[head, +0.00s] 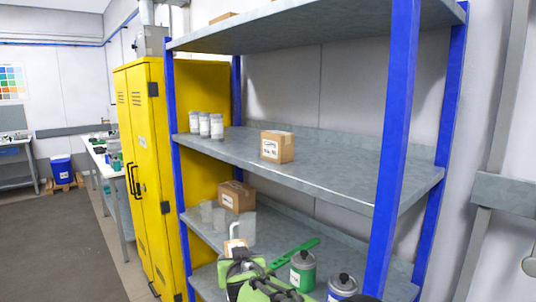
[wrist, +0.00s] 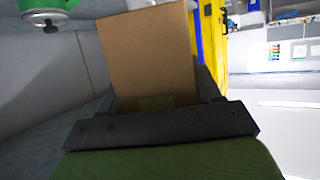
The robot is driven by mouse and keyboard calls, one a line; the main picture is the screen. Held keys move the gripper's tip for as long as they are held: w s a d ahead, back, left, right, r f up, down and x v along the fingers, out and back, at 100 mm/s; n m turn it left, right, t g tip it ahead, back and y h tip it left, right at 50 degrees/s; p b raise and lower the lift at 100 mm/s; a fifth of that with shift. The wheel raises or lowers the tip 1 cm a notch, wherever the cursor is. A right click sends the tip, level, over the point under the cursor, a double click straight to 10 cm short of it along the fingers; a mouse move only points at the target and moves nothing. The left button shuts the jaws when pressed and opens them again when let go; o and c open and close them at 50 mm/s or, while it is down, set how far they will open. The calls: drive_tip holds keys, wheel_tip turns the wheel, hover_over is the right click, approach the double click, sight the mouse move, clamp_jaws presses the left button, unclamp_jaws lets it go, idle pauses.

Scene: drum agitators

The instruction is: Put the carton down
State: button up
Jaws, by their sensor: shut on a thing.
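A small brown carton (wrist: 148,50) fills the middle of the wrist view, between my gripper's fingers. My gripper (head: 237,252) is shut on this carton, which shows in part in the head view (head: 235,244). It is in front of or over the lower shelf (head: 330,257); I cannot tell whether the carton touches the shelf. My green arm hides part of the shelf's front edge.
Another carton (head: 236,196) stands behind on the lower shelf, beside translucent beakers (head: 212,213) and a white jug (head: 245,229). A green-banded can (head: 302,270), a blue-banded can (head: 342,287) and a green tool (head: 293,253) are to the right. The middle shelf (head: 345,172) holds a labelled carton (head: 277,146) and white jars (head: 205,124).

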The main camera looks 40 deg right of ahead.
drive_tip(key=s+d+r+m+g+h+p, duration=0.2)
drive_tip(key=s+d+r+m+p, duration=0.15)
drive_tip(key=s+r, duration=0.45)
drive_tip(key=s+d+r+m+g+h+p, duration=0.25)
drive_tip(key=s+d+r, duration=0.2)
drive_tip(key=r, duration=0.55)
drive_tip(key=s+d+r+m+g+h+p, duration=0.2)
drive_tip(key=s+d+r+p, duration=0.15)
drive_tip(key=s+r, duration=0.55)
drive_tip(key=shift+t+h, duration=0.25)
drive_tip(key=w+d+p, duration=0.1)
drive_tip(key=w+d, duration=0.2)
drive_tip(key=d, duration=0.1)
drive_tip(key=w+d+p, duration=0.1)
drive_tip(key=w+d, duration=0.2)
drive_tip(key=d, duration=0.2)
drive_tip(key=w+d+p, duration=0.2)
drive_tip(key=w+d, duration=0.2)
drive_tip(key=d, duration=0.1)
drive_tip(key=shift+d+r, duration=0.15)
drive_tip(key=shift+d, duration=0.05)
drive_tip(key=shift+f, duration=1.85)
drive_tip(key=shift+f, duration=0.15)
drive_tip(key=o, duration=0.9)
